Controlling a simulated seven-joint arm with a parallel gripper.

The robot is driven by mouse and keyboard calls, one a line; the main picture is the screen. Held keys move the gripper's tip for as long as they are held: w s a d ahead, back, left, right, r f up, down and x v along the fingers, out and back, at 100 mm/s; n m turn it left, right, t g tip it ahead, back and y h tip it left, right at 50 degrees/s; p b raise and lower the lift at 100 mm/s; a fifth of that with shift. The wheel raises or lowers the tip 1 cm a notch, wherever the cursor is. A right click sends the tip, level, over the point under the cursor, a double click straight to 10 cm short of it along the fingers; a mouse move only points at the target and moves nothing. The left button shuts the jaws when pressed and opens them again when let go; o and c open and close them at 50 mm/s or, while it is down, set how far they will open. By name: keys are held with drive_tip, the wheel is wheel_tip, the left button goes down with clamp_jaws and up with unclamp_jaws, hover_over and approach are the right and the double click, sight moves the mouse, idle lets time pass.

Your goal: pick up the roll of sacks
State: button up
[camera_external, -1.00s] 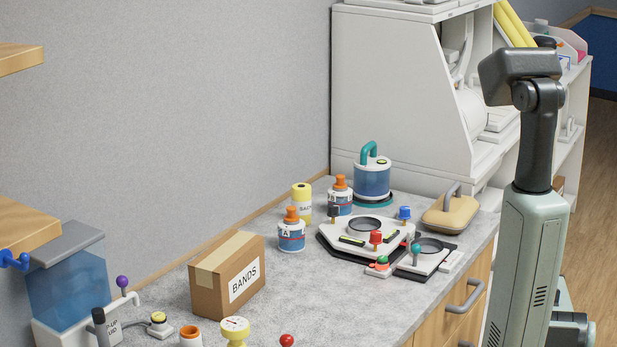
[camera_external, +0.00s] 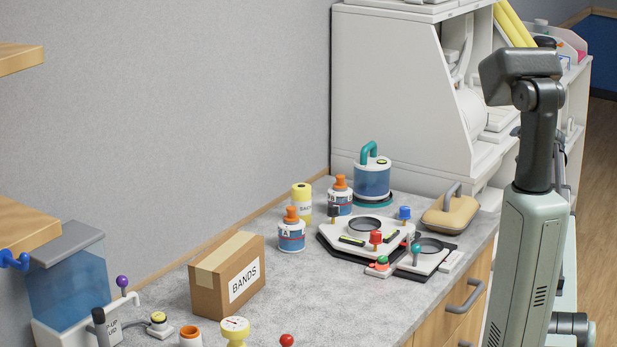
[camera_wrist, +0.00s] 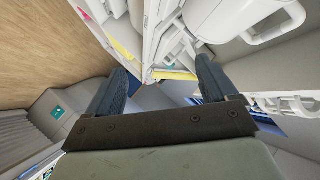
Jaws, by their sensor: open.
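A small yellow roll (camera_external: 301,201) with a partly hidden label stands upright on the grey counter, towards the wall; it looks like the roll of sacks. An orange-topped bottle stands in front of it and another to its right. My gripper (camera_wrist: 162,70) shows in the wrist view with its two dark fingers apart and nothing between them. In the external view my arm stands at the right, well away from the roll, and the gripper is mostly hidden behind it. The roll is not visible in the wrist view.
Orange-topped bottles (camera_external: 291,235) (camera_external: 340,197), a blue canister (camera_external: 371,178) and a white device (camera_external: 368,232) crowd the roll. A BANDS box (camera_external: 227,277) stands nearer. A white shelf unit (camera_external: 400,90) fills the back; shelving (camera_wrist: 160,35) also shows in the wrist view.

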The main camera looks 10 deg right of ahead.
drive_tip(key=w+a+r+m+t, duration=0.1)
drive_tip(key=a+r+t, duration=0.2)
drive_tip(key=a+r, duration=0.55)
drive_tip(key=w+a+r+y, duration=0.2)
drive_tip(key=a+r, duration=0.4)
drive_tip(key=a, duration=0.4)
drive_tip(key=n+g+y, duration=0.2)
drive_tip(key=n, duration=1.1)
approach(308, 191)
drive_tip(key=shift+w+d+f, duration=0.1)
drive_tip(key=shift+w+f, duration=0.05)
drive_tip(key=shift+w, duration=0.3)
drive_tip(key=x, duration=0.8)
drive_tip(key=shift+w+a+f, duration=0.1)
drive_tip(key=shift+w+a, duration=0.1)
drive_tip(key=shift+w, duration=0.1)
drive_tip(key=shift+a+x, duration=0.25)
drive_tip(key=shift+x, duration=1)
drive_tip(key=shift+a+x, duration=0.2)
drive_tip(key=shift+x, duration=1.05)
drive_tip(key=shift+s, duration=0.1)
